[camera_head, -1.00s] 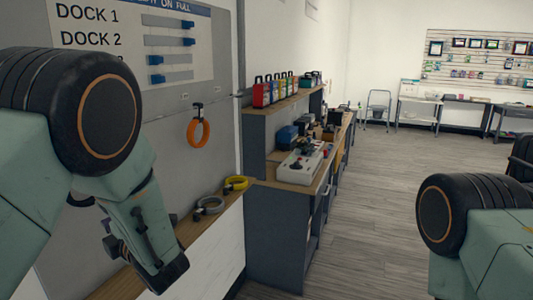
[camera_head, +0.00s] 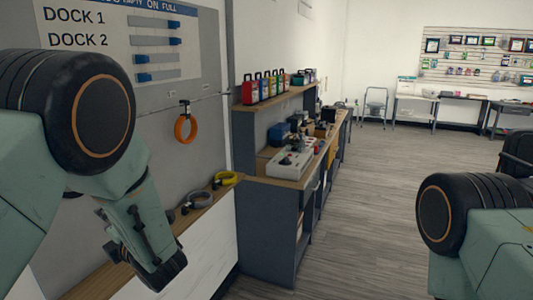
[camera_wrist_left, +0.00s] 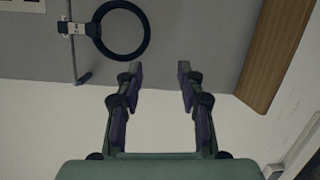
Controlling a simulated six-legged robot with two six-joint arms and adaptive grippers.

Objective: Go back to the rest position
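My left gripper (camera_wrist_left: 160,72) is open and empty in the left wrist view, its two dark fingers well apart. In the head view my left arm comes in from the left and hangs down in front of the grey wall panel (camera_head: 205,70); its wrist link mostly hides the fingers. A dark ring (camera_wrist_left: 146,38) with a pale clip hangs on the panel beyond the fingertips in the wrist view, apart from them. My right gripper is not in view; only part of my right arm shows at lower right.
An orange ring (camera_head: 180,138) hangs on the panel. A yellow ring (camera_head: 226,180) and a grey ring (camera_head: 201,201) are at the wooden ledge (camera_head: 105,283). A grey workbench (camera_head: 268,225) carries a control box (camera_head: 292,161). Wooden floor (camera_head: 375,220) is clear ahead.

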